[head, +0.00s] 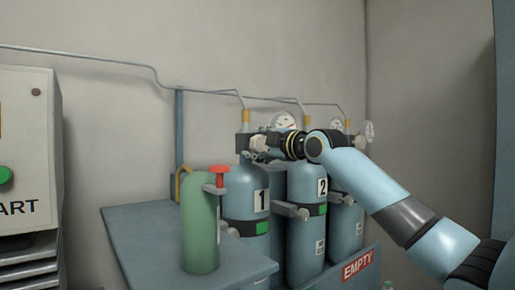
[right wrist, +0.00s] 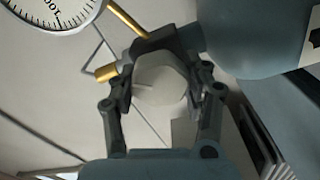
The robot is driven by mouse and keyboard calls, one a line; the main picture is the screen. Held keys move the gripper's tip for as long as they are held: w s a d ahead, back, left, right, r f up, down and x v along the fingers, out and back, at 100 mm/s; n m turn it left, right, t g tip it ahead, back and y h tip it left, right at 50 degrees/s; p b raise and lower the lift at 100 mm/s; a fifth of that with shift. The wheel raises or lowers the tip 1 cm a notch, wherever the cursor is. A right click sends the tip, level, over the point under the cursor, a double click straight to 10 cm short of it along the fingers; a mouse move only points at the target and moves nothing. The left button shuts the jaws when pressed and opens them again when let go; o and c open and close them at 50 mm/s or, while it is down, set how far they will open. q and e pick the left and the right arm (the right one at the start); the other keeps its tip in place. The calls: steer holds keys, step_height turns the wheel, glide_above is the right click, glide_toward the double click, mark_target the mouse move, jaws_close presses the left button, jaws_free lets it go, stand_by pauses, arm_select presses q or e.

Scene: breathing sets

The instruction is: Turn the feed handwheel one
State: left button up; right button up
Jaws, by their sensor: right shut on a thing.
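The feed handwheel (right wrist: 162,76), a pale many-sided knob, sits between the fingers of my right gripper (right wrist: 163,88) in the right wrist view. The gripper is shut on it, with one finger on each side. In the head view my right gripper (head: 262,148) is at the valve on top of blue cylinder 1 (head: 238,202), its arm coming in from the right. The gripper largely hides the handwheel there. My left gripper is not in view.
Blue cylinder 2 (head: 300,235) and another blue cylinder (head: 345,240) stand to the right, behind a panel marked EMPTY (head: 357,265). A green cylinder (head: 200,235) with a red-topped valve (head: 219,170) stands in front left. Pressure gauges (head: 284,121) and pipes are close behind the gripper.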

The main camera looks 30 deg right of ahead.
mark_target(262, 146)
steer(key=n, duration=0.2)
steer(key=n+b, duration=0.1)
steer(key=n, duration=0.1)
steer(key=shift+f, duration=0.4)
steer(key=shift+n+b, duration=0.35)
steer(key=shift+n, duration=1.35)
steer(key=o, duration=1.2)
steer(key=shift+r, duration=0.1)
steer(key=shift+s+d, duration=0.1)
steer(key=shift+s, duration=0.1)
steer(key=s, duration=0.6)
steer(key=shift+s+d, duration=0.15)
steer(key=shift+d, duration=0.15)
steer(key=shift+s+a, duration=0.1)
steer(key=shift+s, duration=0.3)
